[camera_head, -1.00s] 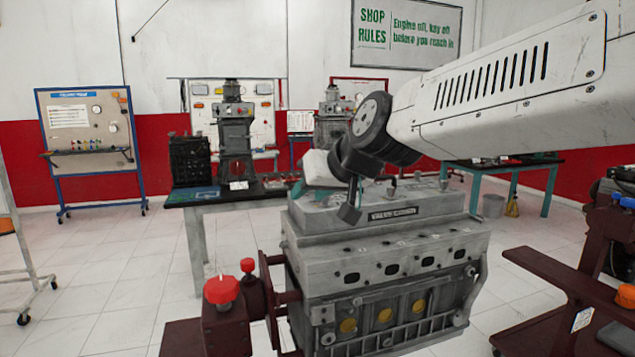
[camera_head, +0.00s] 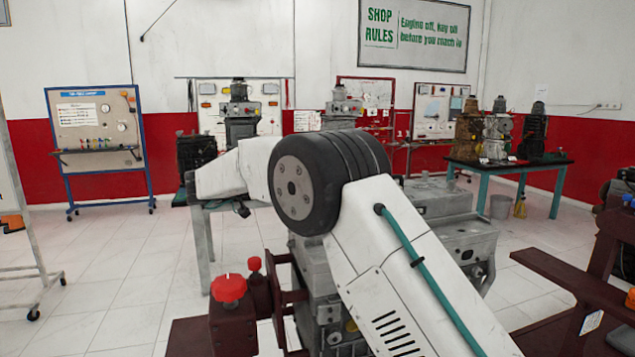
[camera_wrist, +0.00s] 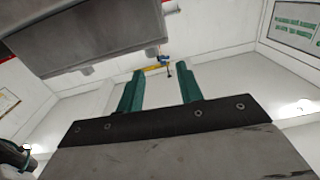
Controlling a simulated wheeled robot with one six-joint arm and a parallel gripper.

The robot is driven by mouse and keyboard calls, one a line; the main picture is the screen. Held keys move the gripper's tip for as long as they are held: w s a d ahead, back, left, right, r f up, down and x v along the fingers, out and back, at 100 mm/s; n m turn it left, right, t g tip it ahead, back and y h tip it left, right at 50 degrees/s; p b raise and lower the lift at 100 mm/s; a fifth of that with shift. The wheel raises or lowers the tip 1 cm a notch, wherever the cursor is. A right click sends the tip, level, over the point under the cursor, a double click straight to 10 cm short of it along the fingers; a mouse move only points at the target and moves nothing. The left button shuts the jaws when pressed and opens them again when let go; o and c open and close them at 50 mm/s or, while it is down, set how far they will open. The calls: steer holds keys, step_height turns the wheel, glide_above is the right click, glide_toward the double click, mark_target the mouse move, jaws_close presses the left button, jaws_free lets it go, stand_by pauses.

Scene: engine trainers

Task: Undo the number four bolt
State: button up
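The grey engine (camera_head: 465,238) stands in the middle of the head view, mostly hidden behind my arm. Its top right corner and lower left front (camera_head: 325,300) show. I cannot pick out the number four bolt. My gripper (camera_wrist: 160,76) shows in the wrist view as two green fingers, apart, with nothing held between them. The wrist view looks upside down. A grey block (camera_wrist: 90,42) with short knobs on its edge fills its upper left, apart from the fingers; it may be the engine. In the head view the fingers are not clearly seen.
A maroon stand with red knobs (camera_head: 228,290) is at the engine's left. A maroon frame (camera_head: 565,275) is at the right. A bench with teal legs (camera_head: 553,190) holds several engines behind. The tiled floor at the left (camera_head: 120,250) is clear.

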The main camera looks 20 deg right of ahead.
steer(key=shift+s+d+f+g, duration=0.25)
steer(key=shift+s+f+g, duration=0.1)
steer(key=shift+g, duration=0.15)
steer(key=d, duration=0.6)
steer(key=shift+d, duration=0.4)
jaws_close()
